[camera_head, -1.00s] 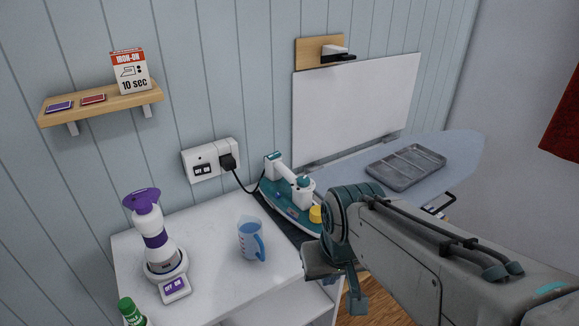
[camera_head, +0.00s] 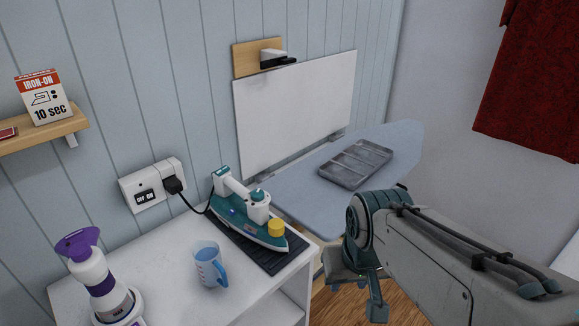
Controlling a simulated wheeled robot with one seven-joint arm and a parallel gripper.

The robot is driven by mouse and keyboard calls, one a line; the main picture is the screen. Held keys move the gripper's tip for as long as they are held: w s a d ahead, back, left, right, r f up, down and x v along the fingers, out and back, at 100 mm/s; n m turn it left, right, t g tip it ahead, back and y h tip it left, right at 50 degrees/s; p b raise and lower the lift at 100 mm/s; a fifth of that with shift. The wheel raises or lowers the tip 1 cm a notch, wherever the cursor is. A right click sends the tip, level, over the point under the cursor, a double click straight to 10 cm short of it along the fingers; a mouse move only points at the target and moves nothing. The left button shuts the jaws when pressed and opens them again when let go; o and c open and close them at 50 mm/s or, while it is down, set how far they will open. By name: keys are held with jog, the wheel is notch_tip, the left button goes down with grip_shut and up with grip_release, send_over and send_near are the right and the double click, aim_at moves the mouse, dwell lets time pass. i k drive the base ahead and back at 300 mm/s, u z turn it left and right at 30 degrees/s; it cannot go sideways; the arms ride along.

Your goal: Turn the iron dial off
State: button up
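A teal and white iron (camera_head: 240,212) rests on a dark ribbed mat (camera_head: 277,262) on top of the white cabinet. A yellow dial (camera_head: 277,228) sits on the iron near its right end. My gripper (camera_head: 362,290) is to the right of the iron and lower in the picture, apart from it, beside the cabinet's right edge. It hangs at the end of my grey arm. Its fingers are partly hidden by the wrist, so I cannot tell how far apart they are. I see nothing held in it.
A blue measuring cup (camera_head: 209,266) and a purple-topped bottle (camera_head: 95,275) stand left of the iron. A black cord runs to a wall socket (camera_head: 146,192). Behind my arm is an ironing board (camera_head: 400,142) with a metal tray (camera_head: 355,164). A wooden shelf (camera_head: 40,132) is at left.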

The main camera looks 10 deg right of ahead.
aim_at(257, 194)
jog(key=z, duration=0.55)
jog(key=i, duration=0.25)
jog(key=u, duration=1.25)
